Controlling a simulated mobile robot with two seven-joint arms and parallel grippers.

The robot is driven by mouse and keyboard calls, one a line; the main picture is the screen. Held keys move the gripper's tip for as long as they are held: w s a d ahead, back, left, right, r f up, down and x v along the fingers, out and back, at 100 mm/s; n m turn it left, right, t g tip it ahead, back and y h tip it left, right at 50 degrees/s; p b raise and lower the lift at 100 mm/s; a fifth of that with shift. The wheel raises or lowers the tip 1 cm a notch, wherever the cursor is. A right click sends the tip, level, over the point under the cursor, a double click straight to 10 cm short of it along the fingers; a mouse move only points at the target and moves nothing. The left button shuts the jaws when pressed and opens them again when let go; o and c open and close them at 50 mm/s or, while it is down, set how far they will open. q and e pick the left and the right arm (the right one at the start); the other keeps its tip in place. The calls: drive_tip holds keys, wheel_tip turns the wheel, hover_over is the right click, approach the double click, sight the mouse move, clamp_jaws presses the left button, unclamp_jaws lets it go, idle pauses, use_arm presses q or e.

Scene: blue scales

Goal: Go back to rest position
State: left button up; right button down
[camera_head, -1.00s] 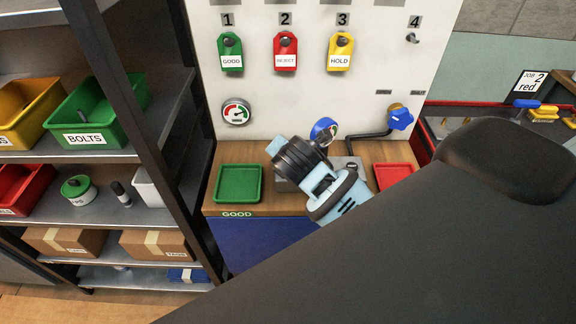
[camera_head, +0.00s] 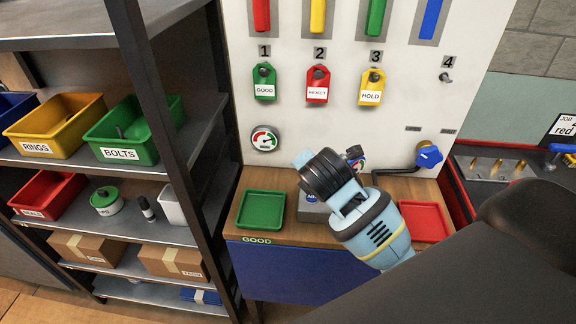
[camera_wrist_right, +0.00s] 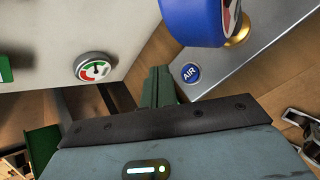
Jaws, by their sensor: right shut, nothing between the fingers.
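My right arm reaches in from the lower right of the head view, light blue with a black wrist ring. Its right gripper (camera_head: 303,159) is largely hidden behind the wrist, over the wooden bench (camera_head: 285,232). In the right wrist view the right gripper (camera_wrist_right: 158,84) has its dark fingers together with nothing between them. They point toward the board and lie left of the grey box (camera_wrist_right: 225,68) with its blue AIR button (camera_wrist_right: 191,73). A blue gauge (camera_wrist_right: 190,20) stands at the top of that view. My left gripper is not in view.
A green tray (camera_head: 262,210) and a red tray (camera_head: 424,221) flank the grey box on the bench. The board (camera_head: 300,130) behind holds tags, a dial and a blue-handled valve (camera_head: 429,155). A shelf (camera_head: 190,140) with bins stands left.

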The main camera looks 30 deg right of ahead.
drive_tip(key=s+f+m, duration=0.1)
drive_tip(key=s+a+f+m, duration=0.1)
drive_tip(key=s+f, duration=0.1)
drive_tip(key=s+f+g+y, duration=0.1)
drive_tip(key=s+f, duration=0.1)
drive_tip(key=shift+a+f+m, duration=0.25)
drive_tip(key=shift+a+m, duration=0.05)
drive_tip(key=shift+m, duration=0.1)
drive_tip(key=s+a+f+m+g+y, duration=0.1)
drive_tip(key=s+f+m+g, duration=0.1)
drive_tip(key=s+f+m, duration=0.5)
drive_tip(key=s+a+m+g+y, duration=0.15)
drive_tip(key=s+m, duration=0.25)
drive_tip(key=s, duration=0.7)
drive_tip(key=s+a+f+m+g+y, duration=0.15)
drive_tip(key=s+f+m, duration=0.35)
drive_tip(key=s, duration=0.5)
drive_tip(key=w+a+f+t, duration=0.3)
drive_tip(key=w+f+t, duration=0.3)
drive_tip(key=f, duration=0.3)
drive_tip(key=shift+w+m+t+y, duration=0.35)
drive_tip(key=shift+m+t+y, duration=0.05)
drive_tip(key=shift+t, duration=0.3)
drive_tip(key=shift+d+f, duration=0.1)
